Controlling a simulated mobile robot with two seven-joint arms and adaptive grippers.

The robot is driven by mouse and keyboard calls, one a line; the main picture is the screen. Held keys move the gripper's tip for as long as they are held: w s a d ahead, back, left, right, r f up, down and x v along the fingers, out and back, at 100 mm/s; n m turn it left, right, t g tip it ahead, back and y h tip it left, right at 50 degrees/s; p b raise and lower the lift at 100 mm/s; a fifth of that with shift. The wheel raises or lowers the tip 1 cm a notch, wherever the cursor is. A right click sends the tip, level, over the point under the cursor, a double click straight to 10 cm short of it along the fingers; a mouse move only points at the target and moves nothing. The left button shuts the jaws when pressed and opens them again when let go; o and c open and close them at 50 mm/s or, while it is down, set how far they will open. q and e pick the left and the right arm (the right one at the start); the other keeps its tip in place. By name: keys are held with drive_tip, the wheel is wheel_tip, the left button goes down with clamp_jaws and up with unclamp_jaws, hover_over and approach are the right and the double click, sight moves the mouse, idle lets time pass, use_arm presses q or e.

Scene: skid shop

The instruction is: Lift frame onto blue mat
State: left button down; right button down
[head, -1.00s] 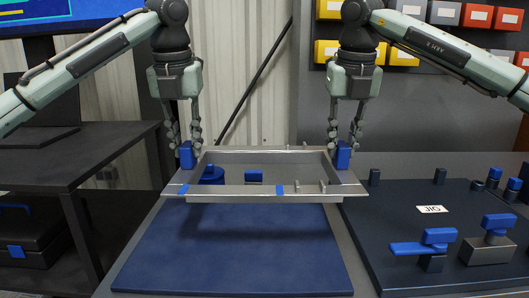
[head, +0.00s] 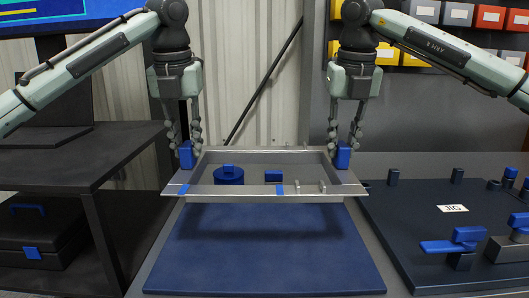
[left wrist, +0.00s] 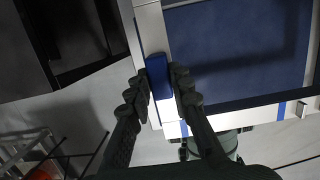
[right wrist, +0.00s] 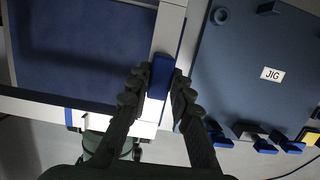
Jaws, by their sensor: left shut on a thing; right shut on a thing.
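The grey rectangular frame (head: 230,191), with blue marks on its front rail, hangs level above the blue mat (head: 265,255) and casts a shadow on it. My left gripper (head: 186,148) is shut on the blue grip block at the frame's left side, also seen in the left wrist view (left wrist: 159,76). My right gripper (head: 343,148) is shut on the blue grip block at the right side, also seen in the right wrist view (right wrist: 161,76). Both wrist views show mat below the frame opening. The frame hides the mat's far part in the head view.
A dark jig board (head: 420,225) with several posts and blue clamps lies right of the mat. A blue cylinder (head: 229,177) and a blue block (head: 274,176) show through the frame opening. A dark bench (head: 60,155) with a case below stands left. Bins (head: 457,14) hang behind.

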sight(182, 179)
use_arm(q)
drive_tip(key=shift+s, duration=0.1)
use_arm(e)
drive_tip(key=shift+s, duration=0.1)
idle(0.3)
